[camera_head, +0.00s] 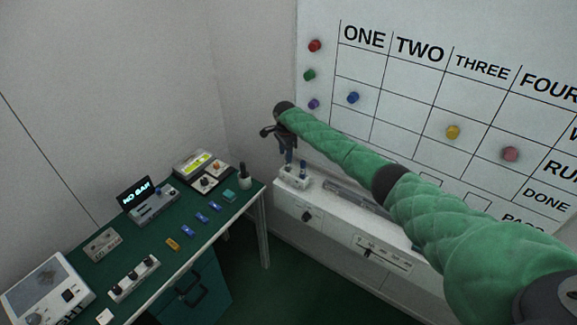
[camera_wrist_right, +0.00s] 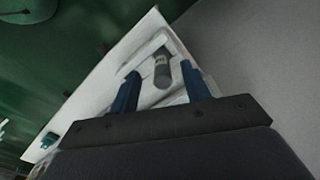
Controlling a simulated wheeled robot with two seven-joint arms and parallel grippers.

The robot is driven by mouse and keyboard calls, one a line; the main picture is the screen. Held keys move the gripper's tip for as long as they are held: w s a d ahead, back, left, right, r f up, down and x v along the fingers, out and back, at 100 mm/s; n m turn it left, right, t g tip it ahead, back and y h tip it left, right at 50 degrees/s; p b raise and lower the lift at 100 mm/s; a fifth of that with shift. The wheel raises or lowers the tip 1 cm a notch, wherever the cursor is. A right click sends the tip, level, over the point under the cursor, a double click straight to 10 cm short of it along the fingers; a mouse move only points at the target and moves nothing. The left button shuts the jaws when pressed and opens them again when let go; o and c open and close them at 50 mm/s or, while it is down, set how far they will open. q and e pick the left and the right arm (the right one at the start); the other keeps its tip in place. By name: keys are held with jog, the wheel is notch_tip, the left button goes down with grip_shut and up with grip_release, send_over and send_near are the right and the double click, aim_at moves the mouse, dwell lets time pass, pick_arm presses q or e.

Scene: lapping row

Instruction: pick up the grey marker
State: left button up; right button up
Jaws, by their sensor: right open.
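The grey marker (camera_wrist_right: 162,70) shows in the right wrist view as a short dark grey cylinder with a lighter end, at a pale holder on a white ledge. My right gripper (camera_wrist_right: 160,74) is open, with one blue finger on each side of the marker and gaps between. In the head view my right gripper (camera_head: 296,163) points down at the white holder (camera_head: 294,180) on the ledge below the board. I cannot make out the marker there. My left gripper is not in view.
The whiteboard (camera_head: 400,85) with coloured magnets rises behind my right arm. The white ledge (camera_head: 345,208) runs right from the holder. A green table (camera_head: 140,255) at left carries several devices, blue pieces and a pen cup (camera_head: 244,182). Floor shows between table and ledge.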

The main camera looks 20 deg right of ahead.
aim_at(288, 165)
jog(key=shift+f, duration=0.85)
jog(key=shift+w+d+f+b, duration=0.1)
jog(key=shift+d+f+b, duration=0.1)
jog(key=shift+f+b, duration=0.3)
jog(key=shift+d+f+b, duration=0.15)
jog(key=shift+f+b, duration=0.25)
jog(key=shift+f, duration=0.05)
jog(key=shift+w+d+f+b, duration=0.1)
jog(key=shift+d+f+b, duration=0.1)
jog(key=shift+f+b, duration=1.3)
jog(key=shift+b, duration=0.05)
jog(key=shift+f, duration=0.1)
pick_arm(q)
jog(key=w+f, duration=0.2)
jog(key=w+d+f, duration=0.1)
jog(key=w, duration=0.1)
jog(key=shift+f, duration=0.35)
pick_arm(e)
grip_shut()
